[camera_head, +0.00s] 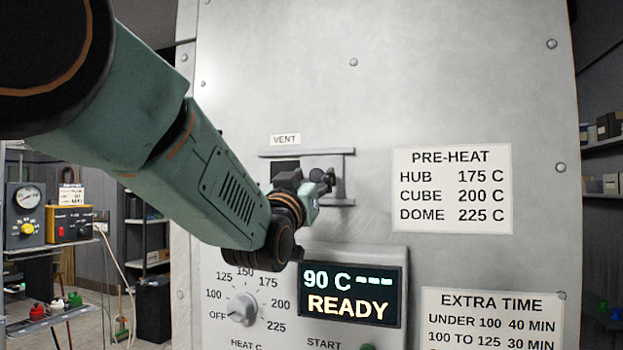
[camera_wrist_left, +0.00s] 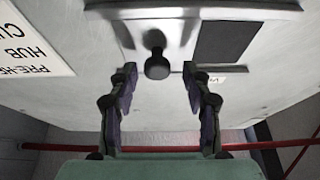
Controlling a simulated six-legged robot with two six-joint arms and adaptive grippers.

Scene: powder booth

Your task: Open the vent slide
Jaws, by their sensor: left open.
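The vent slide (camera_head: 338,163) is a small grey plate between two rails on the metal oven front, under a VENT label (camera_head: 285,140). A dark opening (camera_head: 281,167) shows to its left, so the vent is at least partly uncovered. My left gripper (camera_head: 312,184) is in front of the slide and hides part of it. In the left wrist view, which is upside down, the slide's dark round knob (camera_wrist_left: 157,66) stands ahead of the gap between my open, empty fingers (camera_wrist_left: 160,82). The dark opening (camera_wrist_left: 224,42) is right of the knob there. Contact cannot be told.
Below the vent are a heat dial (camera_head: 242,308) and a display (camera_head: 350,294) reading 90 C and READY. A PRE-HEAT sign (camera_head: 452,188) and an EXTRA TIME sign (camera_head: 492,318) are on the right. Shelves and benches stand off to both sides.

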